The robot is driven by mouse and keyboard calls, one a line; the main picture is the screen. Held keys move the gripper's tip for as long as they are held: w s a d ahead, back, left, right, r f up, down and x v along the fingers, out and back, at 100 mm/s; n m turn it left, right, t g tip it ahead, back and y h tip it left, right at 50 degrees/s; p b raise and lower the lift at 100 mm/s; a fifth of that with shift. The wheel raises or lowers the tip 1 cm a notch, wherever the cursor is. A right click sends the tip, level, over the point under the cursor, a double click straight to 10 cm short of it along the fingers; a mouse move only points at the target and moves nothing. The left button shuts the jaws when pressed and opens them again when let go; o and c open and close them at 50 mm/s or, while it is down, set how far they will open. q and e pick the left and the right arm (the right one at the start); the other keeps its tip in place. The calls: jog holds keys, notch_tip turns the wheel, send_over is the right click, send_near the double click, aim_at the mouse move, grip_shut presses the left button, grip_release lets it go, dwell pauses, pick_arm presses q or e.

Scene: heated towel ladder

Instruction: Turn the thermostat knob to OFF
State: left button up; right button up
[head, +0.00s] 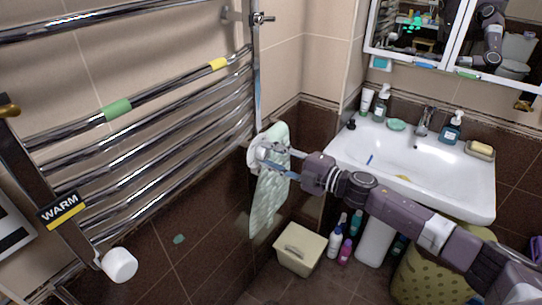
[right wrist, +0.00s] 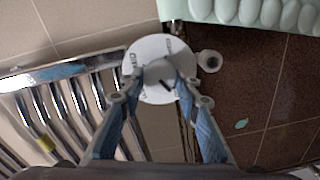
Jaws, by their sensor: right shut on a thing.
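The thermostat knob (right wrist: 158,76) is at the middle of the right wrist view, in front of a white round dial plate (right wrist: 150,52) with dark lettering too small to read. A short black line shows on the knob. My right gripper (right wrist: 160,84) has its two blue-padded fingers on either side of the knob and is shut on it. In the head view my right gripper (head: 268,157) is at the right end of the towel ladder (head: 165,140), and it mostly hides the knob. My left gripper is not in view.
A pale green ribbed cloth or mat (head: 268,200) hangs right beside my right gripper. A white cylindrical fitting (head: 120,265) is at the ladder's lower left, near a WARM sign (head: 61,210). A sink (head: 430,170) and cream bin (head: 300,248) stand to the right.

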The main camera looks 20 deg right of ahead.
jog(key=o, duration=1.2)
jog(key=shift+c, duration=0.2)
jog(key=v, duration=1.2)
jog(key=shift+d+f, duration=0.1)
